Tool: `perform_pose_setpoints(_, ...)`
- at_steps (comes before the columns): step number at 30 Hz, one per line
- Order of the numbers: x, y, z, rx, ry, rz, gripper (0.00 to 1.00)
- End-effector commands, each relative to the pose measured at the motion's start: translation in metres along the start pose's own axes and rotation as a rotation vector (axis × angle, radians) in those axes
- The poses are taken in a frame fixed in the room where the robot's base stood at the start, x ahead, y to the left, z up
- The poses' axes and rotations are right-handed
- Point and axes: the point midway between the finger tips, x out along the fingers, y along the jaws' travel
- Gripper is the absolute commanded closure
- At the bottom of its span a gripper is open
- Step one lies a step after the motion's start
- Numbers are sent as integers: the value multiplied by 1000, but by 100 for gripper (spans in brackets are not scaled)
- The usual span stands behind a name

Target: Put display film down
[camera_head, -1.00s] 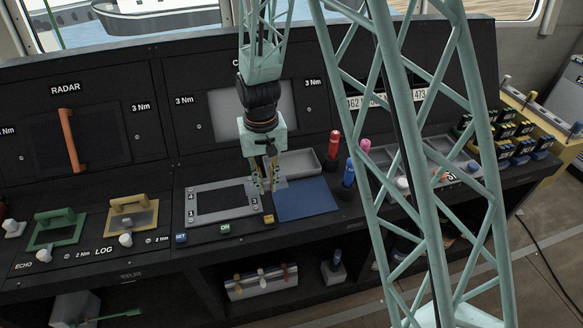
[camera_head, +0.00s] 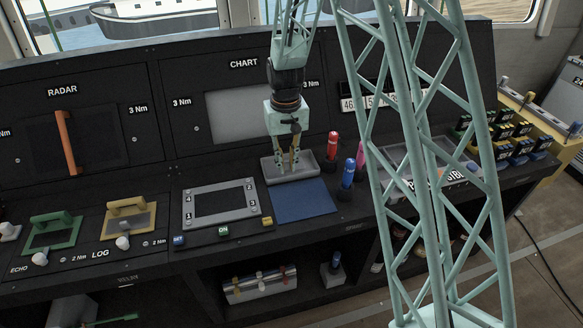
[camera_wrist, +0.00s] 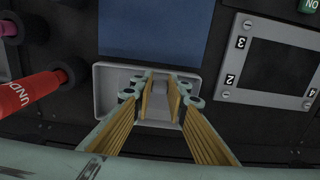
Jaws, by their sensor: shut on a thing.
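My gripper (camera_head: 288,166) points down over the grey tray (camera_head: 311,155) at the back of the console, behind the blue mat (camera_head: 304,203). In the wrist view my gripper (camera_wrist: 160,95) has its ribbed yellow fingers close together over the tray (camera_wrist: 104,95). The display film is hard to make out. A pale grey patch shows between the fingertips, and I cannot tell film from tray floor there. Whether the film touches the tray is also unclear. The blue mat (camera_wrist: 150,28) lies beside the tray. The framed display (camera_head: 220,202) lies left of the mat, its dark panel uncovered.
A red marker (camera_head: 333,146) and a blue marker (camera_head: 348,173) stand upright close right of the tray. The red one (camera_wrist: 25,95) looms near my gripper in the wrist view. The CHART screen (camera_head: 235,115) rises behind. The blue mat is bare.

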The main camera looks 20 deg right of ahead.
Motion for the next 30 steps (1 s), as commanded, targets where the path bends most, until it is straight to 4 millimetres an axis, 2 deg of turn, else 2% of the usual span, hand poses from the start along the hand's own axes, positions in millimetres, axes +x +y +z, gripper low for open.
perform_pose_setpoints(7, 3, 20, -19, 1, 0, 0, 96)
perform_pose_setpoints(21, 4, 23, -22, 0, 0, 0, 96)
perform_pose_setpoints(30, 29, 23, -22, 0, -1, 0, 96)
